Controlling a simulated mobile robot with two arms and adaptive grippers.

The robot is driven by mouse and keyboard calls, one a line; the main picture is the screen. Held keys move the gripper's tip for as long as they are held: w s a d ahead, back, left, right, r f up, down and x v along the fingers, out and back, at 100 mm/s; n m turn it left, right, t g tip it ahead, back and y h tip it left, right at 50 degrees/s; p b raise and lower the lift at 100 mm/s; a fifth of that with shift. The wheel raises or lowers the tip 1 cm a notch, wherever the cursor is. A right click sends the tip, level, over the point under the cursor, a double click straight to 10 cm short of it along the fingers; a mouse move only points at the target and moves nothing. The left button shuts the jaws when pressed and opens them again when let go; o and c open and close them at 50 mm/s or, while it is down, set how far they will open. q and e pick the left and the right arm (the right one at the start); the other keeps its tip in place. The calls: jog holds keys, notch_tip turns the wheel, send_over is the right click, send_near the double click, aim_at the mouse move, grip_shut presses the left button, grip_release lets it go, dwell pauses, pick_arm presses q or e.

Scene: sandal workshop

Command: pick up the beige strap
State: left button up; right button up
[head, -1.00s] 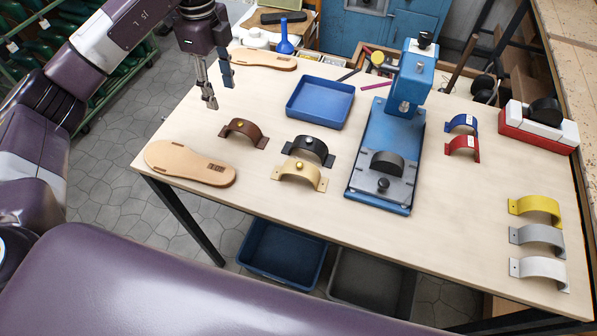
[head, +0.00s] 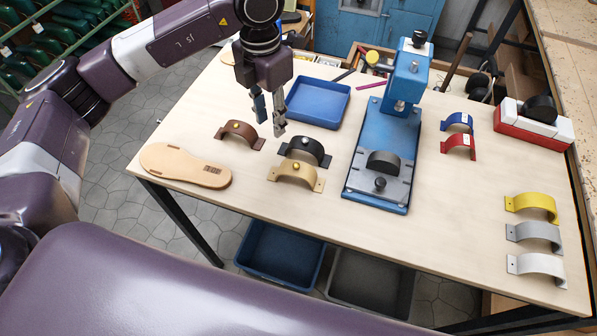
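The beige strap (head: 297,175) is an arched band with a gold-coloured knob on top and flat end tabs. It stands on the table in the head view, just in front of a black strap (head: 306,149). A brown strap (head: 242,133) stands to its left. My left gripper (head: 269,125) points down above the table, behind the beige strap and near the brown and black straps. Its two fingers are apart with nothing between them. My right gripper is not in view.
A blue tray (head: 318,103) lies behind the straps. A blue press (head: 385,150) stands to the right. A sandal sole (head: 185,165) lies at the left front. Blue and red straps (head: 458,146) and yellow, grey and white straps (head: 532,208) are farther right.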

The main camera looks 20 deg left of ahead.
aim_at(293, 164)
pick_arm(q)
jog(key=s+d+m, duration=0.1)
jog(key=m, duration=0.2)
jog(key=s+d+m, duration=0.1)
jog(key=d+m, duration=0.1)
jog(key=m, duration=0.2)
jog(key=s+d+f+m, duration=0.1)
jog(key=d+m, duration=0.1)
jog(key=m, duration=0.1)
jog(key=shift+s+d+f, duration=0.1)
jog(key=shift+s+d, duration=0.05)
jog(key=shift+s, duration=0.15)
jog(key=shift+s+d+f+m, duration=0.1)
jog(key=shift+s+d+m, duration=0.1)
jog(key=shift+m, duration=0.35)
jog(key=shift+s+d+f+m, duration=0.1)
jog(key=shift+s+d+m, duration=0.1)
jog(key=shift+m, duration=0.35)
notch_tip(293, 164, down, 3)
jog(key=shift+r+b, duration=0.2)
jog(key=shift+b, duration=0.4)
notch_tip(293, 164, down, 5)
jog(key=shift+s+d+f+b, duration=0.1)
jog(key=shift+d+b, duration=0.05)
jog(key=shift+b, duration=0.4)
jog(key=c, duration=0.5)
